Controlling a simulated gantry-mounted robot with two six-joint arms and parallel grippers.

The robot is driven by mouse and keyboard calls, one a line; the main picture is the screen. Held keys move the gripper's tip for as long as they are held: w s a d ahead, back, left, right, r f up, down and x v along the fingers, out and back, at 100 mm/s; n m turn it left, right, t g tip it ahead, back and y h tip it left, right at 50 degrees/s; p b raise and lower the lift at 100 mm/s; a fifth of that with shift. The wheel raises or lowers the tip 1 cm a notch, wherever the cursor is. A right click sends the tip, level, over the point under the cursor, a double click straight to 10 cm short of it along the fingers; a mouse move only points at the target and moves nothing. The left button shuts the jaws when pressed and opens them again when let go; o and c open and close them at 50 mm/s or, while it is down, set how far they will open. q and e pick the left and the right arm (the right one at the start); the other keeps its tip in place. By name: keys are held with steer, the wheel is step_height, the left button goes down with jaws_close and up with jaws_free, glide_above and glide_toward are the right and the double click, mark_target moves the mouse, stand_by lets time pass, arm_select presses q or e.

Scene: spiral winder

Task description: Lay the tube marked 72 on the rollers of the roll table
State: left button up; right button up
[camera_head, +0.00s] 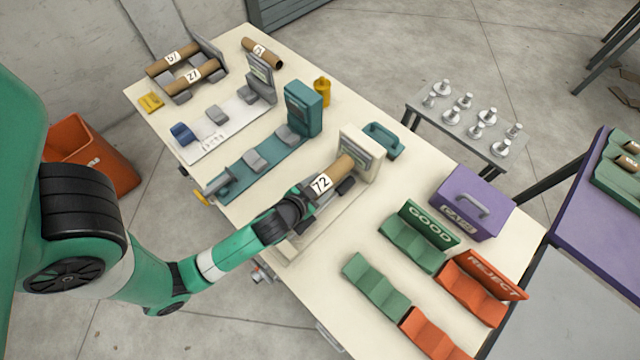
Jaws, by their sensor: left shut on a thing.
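The brown cardboard tube marked 72 (341,171) is at the middle of the worktable, its white label facing up. My left gripper (318,192) is shut on it near the label. The tube is over a cream device (368,148) with an upright display housing, its far end close to that housing. This device may be the roll table; any rollers are hidden under the tube and my gripper. I cannot tell whether the tube touches it or hangs just above. My right gripper is out of view.
A teal gauge (303,108) and a white-based gauge (261,78) stand to the left. Tubes lie on a rack (212,50) and beside it. Green GOOD (428,222) and orange REJECT (494,273) cradles, a purple case (472,202) and a teal handled object (384,139) are right.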

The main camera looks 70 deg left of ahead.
mark_target(320, 193)
arm_select(q)
step_height(320, 193, down, 5)
steer(key=b, duration=0.3)
steer(key=shift+f, duration=0.15)
steer(key=o, duration=1.5)
